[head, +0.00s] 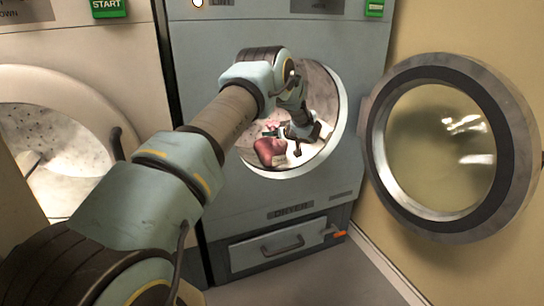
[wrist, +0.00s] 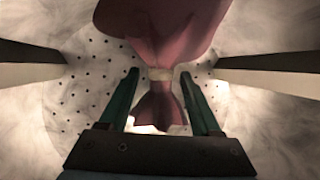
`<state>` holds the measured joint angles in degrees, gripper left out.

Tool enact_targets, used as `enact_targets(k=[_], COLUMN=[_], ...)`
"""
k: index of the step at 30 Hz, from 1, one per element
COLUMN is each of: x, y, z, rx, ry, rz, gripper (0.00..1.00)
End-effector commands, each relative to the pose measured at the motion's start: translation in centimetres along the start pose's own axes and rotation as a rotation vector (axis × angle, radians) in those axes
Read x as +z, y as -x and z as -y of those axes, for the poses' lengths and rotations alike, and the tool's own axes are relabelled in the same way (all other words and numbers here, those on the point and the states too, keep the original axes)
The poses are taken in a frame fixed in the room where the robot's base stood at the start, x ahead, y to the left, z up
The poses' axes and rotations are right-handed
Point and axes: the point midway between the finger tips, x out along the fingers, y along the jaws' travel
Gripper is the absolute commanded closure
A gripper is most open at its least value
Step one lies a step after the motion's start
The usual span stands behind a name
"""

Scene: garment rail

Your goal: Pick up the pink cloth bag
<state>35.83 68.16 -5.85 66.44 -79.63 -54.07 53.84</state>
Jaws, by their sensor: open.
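The pink cloth bag (head: 268,150) lies inside the open drum of the dryer, near the front of its round opening. In the wrist view the bag (wrist: 165,28) is dusky pink, with a pale tie around its narrow neck and a flared end below it. My gripper (wrist: 163,78) is open, with one green finger on each side of the neck. I cannot tell whether either finger touches the bag. In the head view my gripper (head: 271,131) is partly hidden, small and inside the opening.
The dryer (head: 285,195) has a round opening with a pale rim around my arm. Its round door (head: 440,150) stands open to the right. Dark drum vanes (wrist: 28,62) and (wrist: 275,72) flank my gripper. A washer (head: 75,120) with a round opening stands at the left.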

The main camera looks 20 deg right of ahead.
Motion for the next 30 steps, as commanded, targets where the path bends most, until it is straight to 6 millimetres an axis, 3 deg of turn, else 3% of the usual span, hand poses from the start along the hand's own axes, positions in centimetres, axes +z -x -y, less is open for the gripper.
enact_targets(k=[7, 24, 30], x=[0.01, 0.00, 0.00], y=[-0.23, -0.18, -0.17], z=[0.01, -0.02, -0.04], rx=[0.000, 0.001, 0.001], ry=[-0.001, 0.000, 0.000], rz=[0.001, 0.001, 0.001], gripper=[0.35, 0.98, 1.00])
